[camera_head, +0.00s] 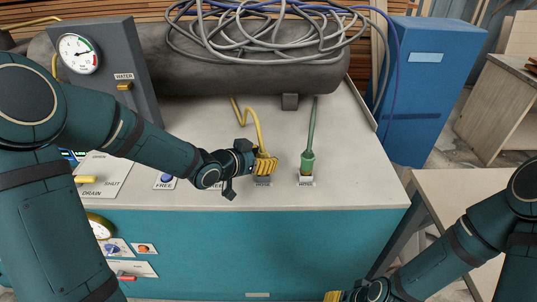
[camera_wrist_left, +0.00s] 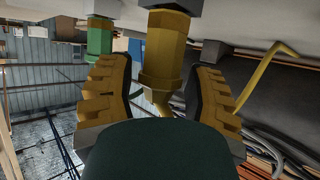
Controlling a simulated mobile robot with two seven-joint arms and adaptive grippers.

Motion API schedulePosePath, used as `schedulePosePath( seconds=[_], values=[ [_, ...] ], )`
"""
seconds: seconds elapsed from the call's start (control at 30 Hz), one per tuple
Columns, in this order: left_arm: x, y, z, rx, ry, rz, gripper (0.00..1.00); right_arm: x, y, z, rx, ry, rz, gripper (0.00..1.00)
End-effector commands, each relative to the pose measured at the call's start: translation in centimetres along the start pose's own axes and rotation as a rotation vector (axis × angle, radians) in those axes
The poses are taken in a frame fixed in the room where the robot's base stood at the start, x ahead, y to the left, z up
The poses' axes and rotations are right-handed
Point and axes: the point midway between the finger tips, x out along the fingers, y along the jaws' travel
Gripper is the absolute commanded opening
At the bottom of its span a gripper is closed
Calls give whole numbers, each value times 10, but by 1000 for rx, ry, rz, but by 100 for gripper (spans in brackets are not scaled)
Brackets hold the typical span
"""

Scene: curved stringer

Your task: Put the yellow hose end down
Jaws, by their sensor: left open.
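The yellow hose end (camera_wrist_left: 163,52) stands between the two fingers of my left gripper (camera_wrist_left: 158,100) in the left wrist view, with dark gaps on both sides. The fingers are open around it and seem not to press on it.
A green hose end (camera_head: 308,163) stands upright at a second HOSE label, just right of my left gripper. A grey gauge panel (camera_head: 105,65) stands at left. A dark tank (camera_head: 270,75) with coiled hoses lies behind. The bench top (camera_head: 355,150) is clear at right.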

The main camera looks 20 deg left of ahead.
Motion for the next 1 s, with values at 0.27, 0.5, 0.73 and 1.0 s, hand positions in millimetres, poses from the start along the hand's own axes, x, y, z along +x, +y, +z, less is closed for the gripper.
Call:
schedulePosePath(
  seconds=[0.27, 0.5, 0.73, 1.0],
  values=[
    [-60, -1, -3, 0, -1, -4, 52, -19, -7, 2, 1, -9, -1, 47],
    [-86, 0, -1, 0, 0, -1, 52, -26, -10, 0, 3, -4, 0, 47],
    [-89, 0, 0, -1, 0, 0, 52, -26, -10, -1, 3, -3, 0, 47],
    [-89, 0, 0, -1, 0, 0, 52, -26, -10, -1, 3, -3, 0, 47]
  ],
)
